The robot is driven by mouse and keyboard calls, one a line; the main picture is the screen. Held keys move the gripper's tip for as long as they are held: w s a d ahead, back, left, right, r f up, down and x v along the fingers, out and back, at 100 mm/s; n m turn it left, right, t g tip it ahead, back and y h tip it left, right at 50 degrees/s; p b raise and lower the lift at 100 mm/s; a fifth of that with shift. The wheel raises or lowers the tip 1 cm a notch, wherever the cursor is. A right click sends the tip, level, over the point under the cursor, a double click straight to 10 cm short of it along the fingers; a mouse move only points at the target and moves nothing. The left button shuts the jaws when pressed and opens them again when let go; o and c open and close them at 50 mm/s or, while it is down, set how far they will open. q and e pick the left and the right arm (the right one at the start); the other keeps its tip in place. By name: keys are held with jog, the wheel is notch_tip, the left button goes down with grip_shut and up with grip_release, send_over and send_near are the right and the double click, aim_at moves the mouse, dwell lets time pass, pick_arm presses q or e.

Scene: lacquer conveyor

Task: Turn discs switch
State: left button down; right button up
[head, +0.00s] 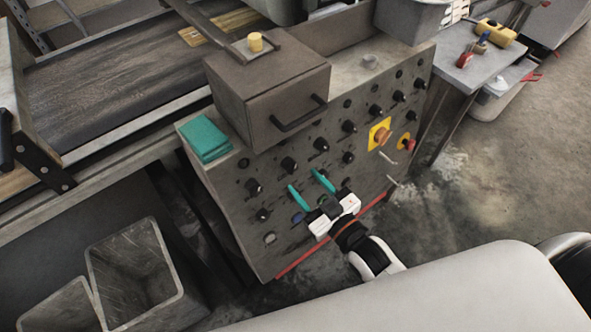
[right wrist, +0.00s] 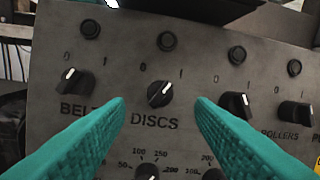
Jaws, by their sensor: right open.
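The DISCS switch (right wrist: 160,93) is a black rotary knob on the grey control panel, above its DISCS label. Its white mark slants up to the right, toward the I side. In the head view the switch (head: 289,164) is in the upper knob row. My right gripper (right wrist: 160,103) is open, with one teal finger on each side below the knob in the wrist view. In the head view the right gripper (head: 304,179) is just in front of the panel. Nothing is between its fingers, and I see no contact with the knob. My left gripper is out of view.
The BELT knob (right wrist: 72,82) is left of DISCS, and another knob (right wrist: 236,104) is to the right. Dials sit below. In the head view, a handled box (head: 270,95) overhangs the panel, and a yellow-backed emergency stop (head: 380,135) is to the right.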

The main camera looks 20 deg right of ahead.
aim_at(294, 171)
jog(key=shift+x, duration=2.3)
jog(key=c, duration=1)
jog(key=shift+o, duration=0.2)
